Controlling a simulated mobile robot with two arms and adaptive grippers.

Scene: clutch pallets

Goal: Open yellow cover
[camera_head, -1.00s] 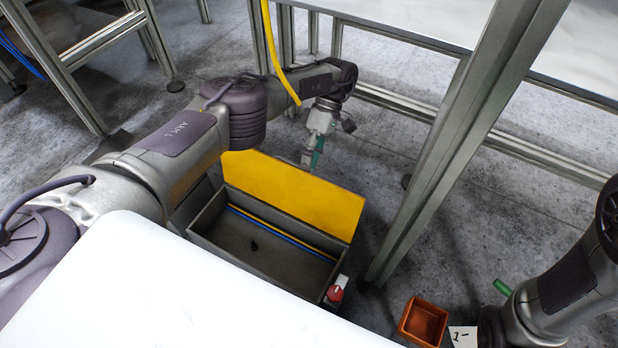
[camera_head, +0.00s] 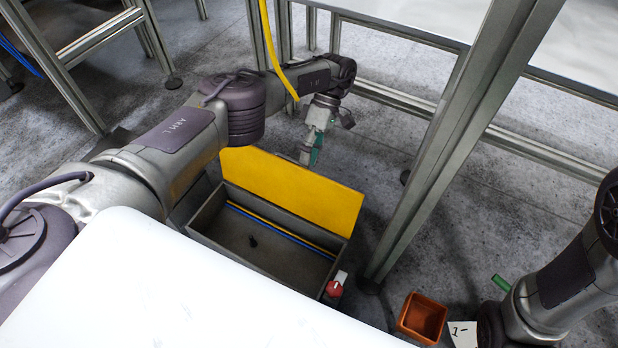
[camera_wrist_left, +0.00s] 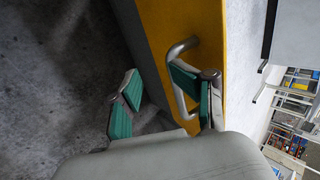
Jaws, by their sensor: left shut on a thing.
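The yellow cover (camera_head: 290,190) stands raised along the far side of a grey box (camera_head: 205,213), whose inside is open to view. My left gripper (camera_head: 310,150) is behind the cover's top edge in the head view. In the left wrist view, the yellow cover (camera_wrist_left: 190,20) carries a metal handle (camera_wrist_left: 173,72).
A red knob (camera_head: 335,287) sits at the box's right front corner. An orange bin (camera_head: 423,318) and a paper label (camera_head: 463,335) lie to the right. A metal frame post (camera_head: 440,160) stands just right of the box. Open floor shows at the far right.

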